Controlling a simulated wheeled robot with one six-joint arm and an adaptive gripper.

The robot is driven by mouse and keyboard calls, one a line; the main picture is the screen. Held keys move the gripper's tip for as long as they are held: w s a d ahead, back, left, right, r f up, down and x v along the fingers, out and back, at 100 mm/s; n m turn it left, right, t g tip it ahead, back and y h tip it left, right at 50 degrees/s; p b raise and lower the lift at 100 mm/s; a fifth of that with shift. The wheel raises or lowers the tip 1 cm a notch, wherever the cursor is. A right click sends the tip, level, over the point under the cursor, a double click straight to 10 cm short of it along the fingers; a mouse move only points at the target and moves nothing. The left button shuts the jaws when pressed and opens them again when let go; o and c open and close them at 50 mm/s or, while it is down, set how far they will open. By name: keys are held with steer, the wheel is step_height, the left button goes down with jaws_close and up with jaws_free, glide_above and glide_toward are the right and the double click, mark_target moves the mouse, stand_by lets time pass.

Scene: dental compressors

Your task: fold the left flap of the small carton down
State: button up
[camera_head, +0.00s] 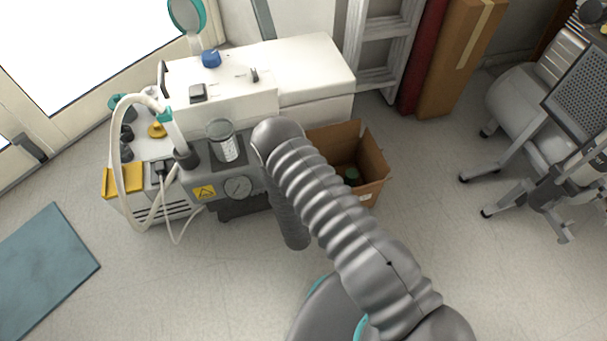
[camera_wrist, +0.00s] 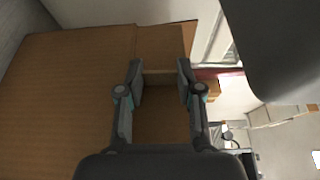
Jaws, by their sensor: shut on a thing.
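The small carton (camera_head: 336,138) stands open on the floor beside the white compressor in the head view, partly behind my arm. Its right flap (camera_head: 375,157) stands up and outward, and a dark green-topped thing (camera_head: 351,176) shows inside. Its left side is hidden by my arm. My gripper (camera_wrist: 161,72) is hidden in the head view. In the wrist view its two fingers stand apart, with brown cardboard (camera_wrist: 163,105) between them, and it is shut on a carton flap. Which flap cannot be made out. More cardboard (camera_wrist: 60,95) fills the left of that view.
The white and grey compressor (camera_head: 240,190), with its gauge, hoses and glass jar, stands directly left of the carton. A ladder (camera_head: 383,45) and a tall brown box (camera_head: 455,60) stand behind. A wheeled unit (camera_head: 535,120) is at the right. The floor between is clear.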

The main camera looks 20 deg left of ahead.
steer(key=shift+w+d+r+m+g, duration=0.2)
steer(key=shift+d+m+g, duration=0.15)
steer(key=shift+m, duration=0.55)
steer(key=shift+w+d+r+m+g, duration=0.2)
steer(key=shift+m+g, duration=0.25)
steer(key=shift+m, duration=0.45)
steer(key=shift+d+f, duration=0.1)
steer(key=o, duration=0.9)
steer(key=shift+s, duration=0.15)
steer(key=v, duration=1.1)
steer(key=shift+s+r, duration=0.2)
steer(key=shift+s, duration=0.2)
steer(key=shift+d, duration=0.15)
